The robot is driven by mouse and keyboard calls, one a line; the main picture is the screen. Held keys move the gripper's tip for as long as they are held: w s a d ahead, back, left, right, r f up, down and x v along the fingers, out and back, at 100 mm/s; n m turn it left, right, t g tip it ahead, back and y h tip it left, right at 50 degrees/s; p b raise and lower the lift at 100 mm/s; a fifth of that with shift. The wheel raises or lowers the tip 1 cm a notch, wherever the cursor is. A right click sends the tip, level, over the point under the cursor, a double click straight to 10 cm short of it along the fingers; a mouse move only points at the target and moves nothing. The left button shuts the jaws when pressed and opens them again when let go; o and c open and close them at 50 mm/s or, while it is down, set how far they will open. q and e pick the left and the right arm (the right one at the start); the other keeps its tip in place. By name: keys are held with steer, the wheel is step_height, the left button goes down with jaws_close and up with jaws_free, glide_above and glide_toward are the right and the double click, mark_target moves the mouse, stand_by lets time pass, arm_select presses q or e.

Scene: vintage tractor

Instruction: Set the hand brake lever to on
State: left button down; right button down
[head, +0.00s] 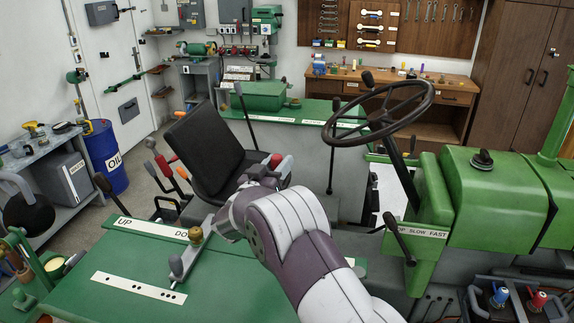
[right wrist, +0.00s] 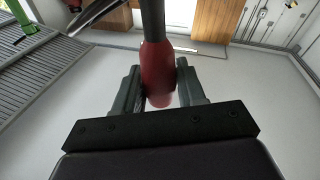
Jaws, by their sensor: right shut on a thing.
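My right gripper (head: 277,168) is beside the right edge of the black seat, mostly hidden behind my own wrist in the head view. In the right wrist view, its two grey jaws (right wrist: 160,88) are closed around a lever with a dark red grip (right wrist: 158,65). The lever's red end (head: 275,160) just shows beside the seat in the head view. This appears to be the hand brake lever, but no label on it can be read. Its on and off marks are hidden. My left gripper is in neither view.
The black seat (head: 207,141) stands just left of my right gripper. A steering wheel (head: 379,110) and several black levers stand to the right. More red and orange levers (head: 166,166) stand left of the seat. Green bodywork (head: 110,265) fills the front left.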

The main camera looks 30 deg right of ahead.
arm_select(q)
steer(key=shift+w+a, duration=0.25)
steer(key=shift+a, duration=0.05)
arm_select(e)
steer(key=w+a, duration=0.2)
steer(key=shift+w+a+f+n, duration=0.1)
steer(key=shift+a+f+n, duration=0.2)
steer(key=shift+n, duration=0.1)
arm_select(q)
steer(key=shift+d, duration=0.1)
arm_select(e)
steer(key=shift+d, duration=0.1)
steer(key=c, duration=0.7)
jaws_free()
steer(key=shift+c, duration=0.2)
arm_select(q)
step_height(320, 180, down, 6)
steer(key=b, duration=0.6)
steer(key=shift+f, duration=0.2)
arm_select(e)
steer(key=v, duration=1.2)
steer(key=shift+s+a, duration=0.3)
